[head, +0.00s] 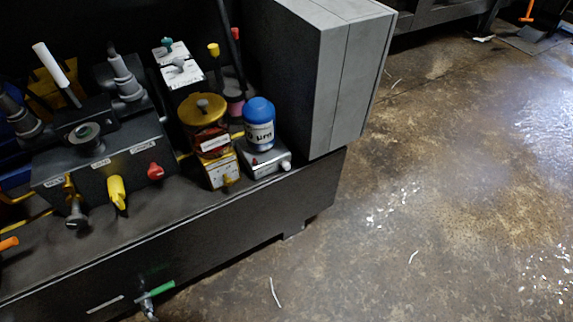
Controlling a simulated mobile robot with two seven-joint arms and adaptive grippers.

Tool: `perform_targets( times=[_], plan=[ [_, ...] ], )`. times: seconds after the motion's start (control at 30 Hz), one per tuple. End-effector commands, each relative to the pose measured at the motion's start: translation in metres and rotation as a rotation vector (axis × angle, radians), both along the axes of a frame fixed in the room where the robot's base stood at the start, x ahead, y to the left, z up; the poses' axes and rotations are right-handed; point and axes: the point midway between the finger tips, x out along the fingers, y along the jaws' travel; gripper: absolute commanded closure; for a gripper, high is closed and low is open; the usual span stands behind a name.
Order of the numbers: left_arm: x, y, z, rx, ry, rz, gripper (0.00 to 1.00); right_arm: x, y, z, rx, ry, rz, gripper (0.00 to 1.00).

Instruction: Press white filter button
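A blue-and-white filter canister (259,125) with a blue cap stands on a small light-grey box (265,160) near the right end of the dark bench. A small white button (286,165) sits at the front right corner of this box. A small red spot (254,161) shows on the box's front left. Nothing covers the button in the head view. Neither of my grippers is in view.
A gold canister (204,110) stands just left of the filter. A large grey cabinet (325,75) rises behind and right. A control box (100,165) with yellow and red knobs is left. A green-handled valve (156,290) juts from the bench front. The floor (430,200) is mostly clear.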

Motion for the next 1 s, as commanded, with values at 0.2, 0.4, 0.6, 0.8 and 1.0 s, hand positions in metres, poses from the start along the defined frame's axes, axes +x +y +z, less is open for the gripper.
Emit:
perform_targets(
  times=[0.2, 0.4, 0.6, 0.8, 1.0],
  plan=[
    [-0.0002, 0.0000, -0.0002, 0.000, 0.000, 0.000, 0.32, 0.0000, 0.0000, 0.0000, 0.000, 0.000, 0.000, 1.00],
    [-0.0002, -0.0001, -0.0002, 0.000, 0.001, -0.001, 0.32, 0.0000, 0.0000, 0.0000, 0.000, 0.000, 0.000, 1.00],
    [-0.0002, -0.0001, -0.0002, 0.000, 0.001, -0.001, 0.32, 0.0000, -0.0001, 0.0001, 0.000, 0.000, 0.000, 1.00],
    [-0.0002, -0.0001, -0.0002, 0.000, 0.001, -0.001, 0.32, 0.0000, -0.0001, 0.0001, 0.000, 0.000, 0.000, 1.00],
    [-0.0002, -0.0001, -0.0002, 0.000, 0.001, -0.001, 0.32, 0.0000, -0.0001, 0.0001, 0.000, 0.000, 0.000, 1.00]
  ],
)
